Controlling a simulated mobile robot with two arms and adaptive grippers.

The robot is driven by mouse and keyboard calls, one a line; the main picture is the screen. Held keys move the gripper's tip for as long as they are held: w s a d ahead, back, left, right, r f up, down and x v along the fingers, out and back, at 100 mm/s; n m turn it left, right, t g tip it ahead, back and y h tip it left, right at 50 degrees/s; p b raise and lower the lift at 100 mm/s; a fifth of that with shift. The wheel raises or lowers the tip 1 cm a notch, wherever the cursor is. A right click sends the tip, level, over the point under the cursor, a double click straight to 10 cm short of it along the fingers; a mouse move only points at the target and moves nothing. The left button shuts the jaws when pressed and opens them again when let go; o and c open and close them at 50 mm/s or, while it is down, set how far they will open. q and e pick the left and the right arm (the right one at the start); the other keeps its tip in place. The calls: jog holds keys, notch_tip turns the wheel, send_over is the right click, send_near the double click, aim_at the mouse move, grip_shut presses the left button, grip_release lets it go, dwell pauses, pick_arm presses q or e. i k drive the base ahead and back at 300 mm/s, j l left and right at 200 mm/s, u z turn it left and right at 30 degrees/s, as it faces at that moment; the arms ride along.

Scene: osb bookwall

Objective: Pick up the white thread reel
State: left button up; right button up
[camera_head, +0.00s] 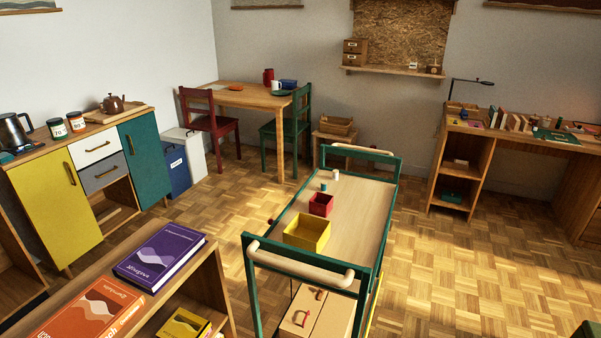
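A small white cylinder (336,175), which looks like the white thread reel, stands near the far end of the top of the green-framed trolley (362,210). A small teal reel-like piece (323,187) stands just in front of it, to the left. Both are small in the picture, so their detail is hard to tell. Neither of my grippers shows in the head view.
A red box (321,204) and a yellow open box (307,232) stand nearer on the trolley, which has raised end handles. A low bookcase with a purple book (160,252) is at front left. Parquet floor (450,260) right of the trolley is clear.

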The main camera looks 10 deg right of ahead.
aim_at(336, 174)
jog(key=i+l+u, duration=0.2)
jog(key=l, duration=0.35)
jog(key=i+l+u, duration=0.15)
jog(key=l, duration=0.35)
jog(key=i+l+u, duration=0.2)
jog(key=l, duration=0.4)
jog(key=l+u, duration=0.15)
jog(key=l, duration=0.4)
